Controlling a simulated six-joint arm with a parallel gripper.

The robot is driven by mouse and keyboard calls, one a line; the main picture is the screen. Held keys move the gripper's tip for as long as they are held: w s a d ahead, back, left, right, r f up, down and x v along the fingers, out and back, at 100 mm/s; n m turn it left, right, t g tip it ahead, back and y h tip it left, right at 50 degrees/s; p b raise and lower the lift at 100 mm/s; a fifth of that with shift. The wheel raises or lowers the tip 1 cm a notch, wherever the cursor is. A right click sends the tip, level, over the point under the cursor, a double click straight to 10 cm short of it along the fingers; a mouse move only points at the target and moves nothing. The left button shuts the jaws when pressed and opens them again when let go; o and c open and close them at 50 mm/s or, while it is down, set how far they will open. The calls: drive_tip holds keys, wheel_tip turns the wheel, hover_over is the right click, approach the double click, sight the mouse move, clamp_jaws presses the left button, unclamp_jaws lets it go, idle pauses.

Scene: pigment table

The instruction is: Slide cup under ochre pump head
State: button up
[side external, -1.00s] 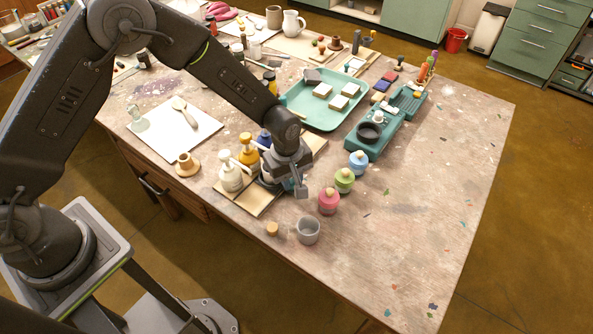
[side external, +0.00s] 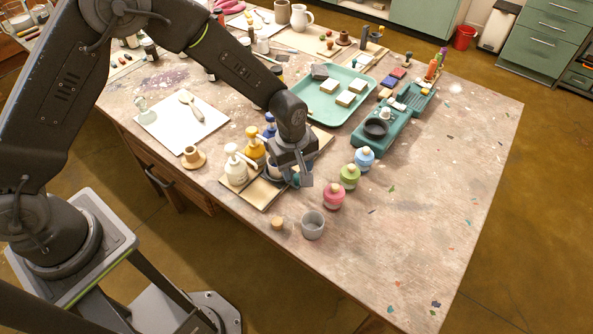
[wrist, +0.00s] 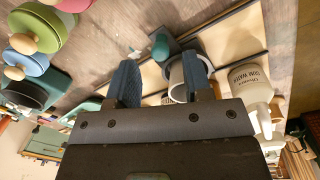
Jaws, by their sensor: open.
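The ochre pump bottle (side external: 254,153) stands on a wooden board between a white pump bottle (side external: 236,172) and a blue one (side external: 270,128). My gripper (side external: 303,181) is low over the board's right part, with its fingers pointing down. In the wrist view my gripper (wrist: 162,72) has its fingers apart. A grey cup (side external: 313,227) stands on the bare table in front of the board, apart from my gripper. The ochre pump's head is not clear in the wrist view.
Pink (side external: 334,196), green (side external: 350,177) and light blue (side external: 365,159) jars stand right of my gripper. A cork-coloured stopper (side external: 278,224) lies beside the cup. A teal tray (side external: 318,112) is behind. The table's right side is mostly clear.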

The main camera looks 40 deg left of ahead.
sight(292, 185)
wheel_tip(292, 185, up, 12)
drive_tip(key=shift+s+a+f, duration=0.2)
drive_tip(key=shift+s+f, duration=0.05)
drive_tip(key=shift+s, duration=0.15)
drive_tip(key=s+a+r+m+t, duration=0.2)
drive_tip(key=s+a+r+m, duration=0.45)
drive_tip(key=r, duration=0.65)
drive_tip(key=s+a+r+m+t, duration=0.1)
drive_tip(key=s+a+m, duration=0.2)
drive_tip(key=s, duration=0.4)
drive_tip(key=s+a+r+m+t, duration=0.1)
drive_tip(key=s+a+r+m, duration=0.1)
drive_tip(key=s, duration=0.6)
drive_tip(key=shift+s+a+m+t, duration=0.35)
drive_tip(key=shift+a+m, duration=0.2)
drive_tip(key=shift+a, duration=0.3)
